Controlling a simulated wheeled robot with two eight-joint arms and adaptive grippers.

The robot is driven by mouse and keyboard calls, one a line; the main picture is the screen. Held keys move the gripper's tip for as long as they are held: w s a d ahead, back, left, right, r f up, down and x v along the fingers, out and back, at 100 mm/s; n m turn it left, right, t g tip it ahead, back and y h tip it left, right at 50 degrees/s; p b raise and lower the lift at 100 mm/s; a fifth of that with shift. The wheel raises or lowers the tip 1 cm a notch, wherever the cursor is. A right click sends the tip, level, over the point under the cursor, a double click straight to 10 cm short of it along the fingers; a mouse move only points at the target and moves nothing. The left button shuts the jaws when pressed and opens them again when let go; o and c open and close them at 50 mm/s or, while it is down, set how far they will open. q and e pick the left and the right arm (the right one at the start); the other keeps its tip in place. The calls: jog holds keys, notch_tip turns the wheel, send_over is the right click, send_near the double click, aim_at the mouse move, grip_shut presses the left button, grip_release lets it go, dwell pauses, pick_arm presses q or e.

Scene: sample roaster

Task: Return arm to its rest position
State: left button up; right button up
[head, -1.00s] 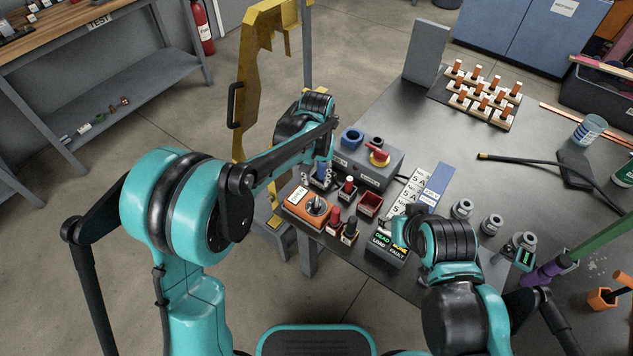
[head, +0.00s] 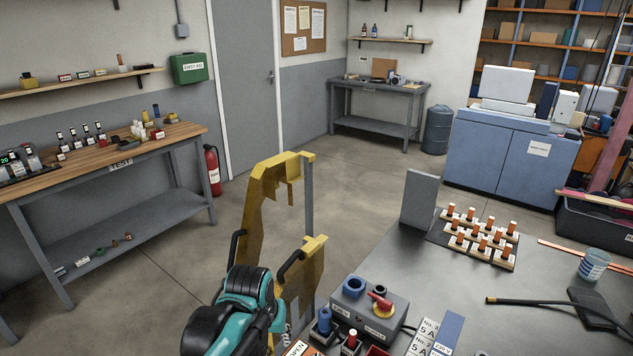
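My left arm (head: 240,312), teal and black, shows at the bottom of the head view, left of centre. It is in front of the lower part of the yellow frame. Its gripper fingers are not clearly visible, so I cannot tell if they are open or shut. I see nothing held. My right arm and gripper are out of view.
The yellow frame (head: 262,200) with black handles stands just beyond my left arm. To its right, a grey control box (head: 366,308) with a red-and-yellow switch sits on the grey table (head: 400,270). A rack of orange-and-white pieces (head: 480,238) stands farther back. Open floor lies left.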

pick_arm(q)
jog(key=s+a+t, duration=0.4)
jog(key=s+a, duration=0.4)
jog(key=s, duration=0.3)
jog(key=shift+s+n+y, duration=0.3)
